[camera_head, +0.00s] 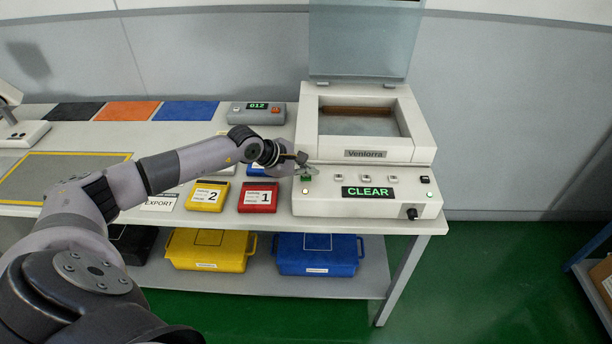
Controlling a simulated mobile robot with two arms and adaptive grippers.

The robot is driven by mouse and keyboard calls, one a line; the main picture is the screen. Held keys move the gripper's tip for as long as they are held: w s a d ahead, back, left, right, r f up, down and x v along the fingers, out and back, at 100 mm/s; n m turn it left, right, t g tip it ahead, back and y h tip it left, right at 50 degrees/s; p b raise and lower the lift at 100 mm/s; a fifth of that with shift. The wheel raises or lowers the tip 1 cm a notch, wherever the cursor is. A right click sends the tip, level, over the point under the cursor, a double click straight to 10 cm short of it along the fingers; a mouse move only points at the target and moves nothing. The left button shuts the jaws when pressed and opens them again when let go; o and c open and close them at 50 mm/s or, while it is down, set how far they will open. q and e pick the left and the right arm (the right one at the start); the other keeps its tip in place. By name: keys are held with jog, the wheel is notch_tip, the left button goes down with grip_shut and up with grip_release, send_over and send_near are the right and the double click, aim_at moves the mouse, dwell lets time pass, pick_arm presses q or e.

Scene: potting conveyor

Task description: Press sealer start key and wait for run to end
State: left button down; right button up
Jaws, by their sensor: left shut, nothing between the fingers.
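The sealer (425,150) is a cream machine labelled "Ventorra" at the right end of the bench. Its clear lid (365,40) stands raised over an open chamber. Its front panel display (367,192) reads "CLEAR" in green. A green key (306,178) sits at the panel's left end, with several pale keys to its right and a black knob (411,213) at the lower right. My left gripper (307,172) is shut and empty, with its tips at the green key. I cannot tell whether they touch it. My right gripper is not in view.
A red box marked 1 (258,197) and a yellow box marked 2 (207,196) lie left of the sealer. A grey counter box reading 012 (257,113) stands behind. Yellow (208,249) and blue (317,254) bins are on the lower shelf.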

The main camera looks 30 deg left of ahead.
aim_at(307, 178)
pick_arm(q)
jog(key=shift+r+p, duration=0.35)
jog(key=shift+r, duration=0.45)
jog(key=shift+r+p, duration=1.2)
jog(key=shift+r, duration=1.35)
